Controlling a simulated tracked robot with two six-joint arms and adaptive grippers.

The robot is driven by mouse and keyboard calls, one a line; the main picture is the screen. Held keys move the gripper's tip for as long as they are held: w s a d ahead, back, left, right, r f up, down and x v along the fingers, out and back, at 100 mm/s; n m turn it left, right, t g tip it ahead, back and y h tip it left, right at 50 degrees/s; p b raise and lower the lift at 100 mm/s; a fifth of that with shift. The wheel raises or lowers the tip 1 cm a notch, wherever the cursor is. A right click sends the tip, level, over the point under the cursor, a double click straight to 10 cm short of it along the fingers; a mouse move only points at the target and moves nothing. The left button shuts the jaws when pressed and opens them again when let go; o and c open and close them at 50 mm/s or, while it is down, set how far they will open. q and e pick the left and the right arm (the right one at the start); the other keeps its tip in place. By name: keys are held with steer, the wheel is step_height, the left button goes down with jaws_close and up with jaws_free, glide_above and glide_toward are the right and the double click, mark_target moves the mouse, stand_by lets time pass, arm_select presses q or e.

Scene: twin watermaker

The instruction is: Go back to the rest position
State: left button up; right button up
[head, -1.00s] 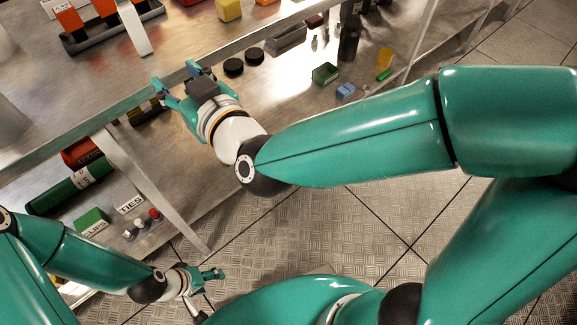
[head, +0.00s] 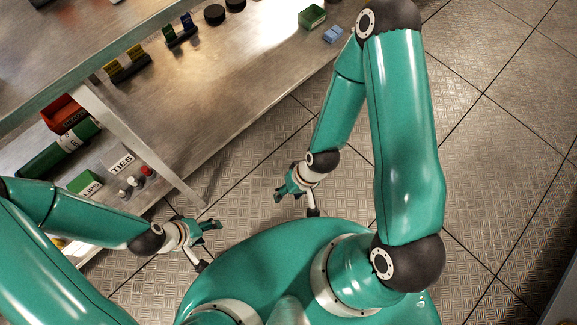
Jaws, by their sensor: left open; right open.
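My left gripper (head: 207,246) is at the lower left in the head view, over the patterned metal floor, with its fingers apart and nothing between them. My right gripper (head: 296,204) hangs near the middle of the view, in front of my body and clear of the bench, with its fingers apart and empty. Both grippers are apart from each other and touch no object. My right arm is folded, with its elbow at the top right and the forearm coming back down.
The metal bench (head: 215,95) crosses the upper left, with black round pucks (head: 214,14), a green box (head: 311,17) and a blue piece (head: 333,34) on it. A lower shelf holds a green cylinder (head: 50,155) and a TIES label (head: 121,161). The floor (head: 510,130) at right is clear.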

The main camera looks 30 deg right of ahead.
step_height(320, 180, up, 24)
steer(key=p, duration=2.4)
steer(key=shift+s, duration=0.15)
